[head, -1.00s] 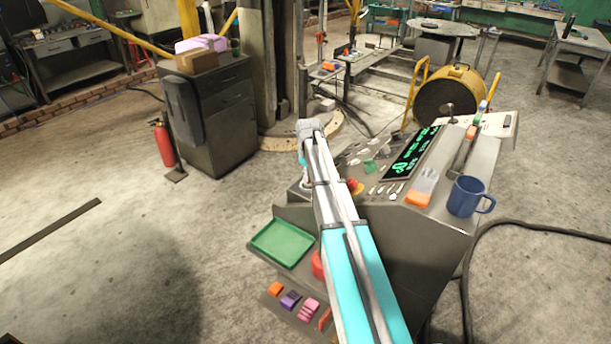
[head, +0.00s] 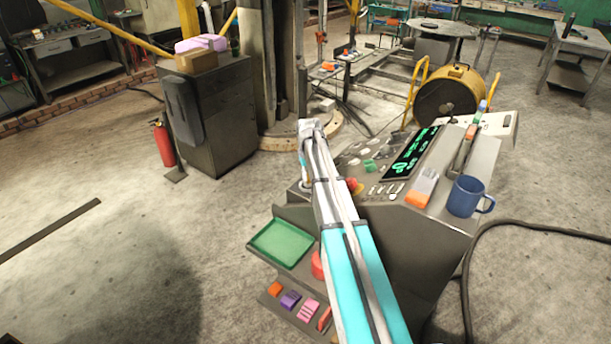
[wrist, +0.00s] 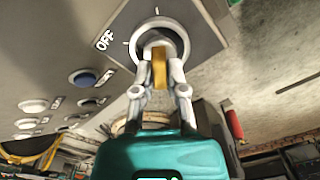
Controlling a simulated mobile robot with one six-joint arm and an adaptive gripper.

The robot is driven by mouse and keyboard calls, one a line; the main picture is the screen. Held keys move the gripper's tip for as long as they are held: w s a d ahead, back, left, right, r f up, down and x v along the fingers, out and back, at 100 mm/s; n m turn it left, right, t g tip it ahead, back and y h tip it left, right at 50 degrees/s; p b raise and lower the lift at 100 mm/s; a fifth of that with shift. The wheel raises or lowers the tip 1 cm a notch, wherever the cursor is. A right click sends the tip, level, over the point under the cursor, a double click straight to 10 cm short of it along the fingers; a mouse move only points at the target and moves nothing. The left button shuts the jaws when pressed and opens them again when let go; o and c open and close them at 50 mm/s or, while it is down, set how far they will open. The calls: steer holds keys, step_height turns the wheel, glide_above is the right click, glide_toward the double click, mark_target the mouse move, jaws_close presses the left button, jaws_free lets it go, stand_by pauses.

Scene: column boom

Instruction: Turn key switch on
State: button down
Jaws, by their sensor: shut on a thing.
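The key switch (wrist: 160,30) is a round metal ring on a grey plate, at the top of the wrist view. The word OFF (wrist: 105,40) is printed to its left, and a small tick mark shows above the ring. A yellow key (wrist: 159,72) sticks out of the switch toward me. My gripper (wrist: 160,68) has its two grey fingers closed on the sides of the key. The fingertips and key hide part of the switch's centre. In the head view my own arm hides the key switch.
The sloped console (head: 430,240) carries a green-lit display (head: 409,155), a red knob (head: 352,185), a blue mug (head: 466,197) and several buttons. A green tray (head: 281,243) sits on its lower left shelf. Open floor lies left of the console.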

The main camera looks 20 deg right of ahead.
steer(key=shift+s+a, duration=0.15)
steer(key=c, duration=0.8)
jaws_free()
steer(key=shift+o, duration=0.6)
steer(key=shift+n, duration=0.4)
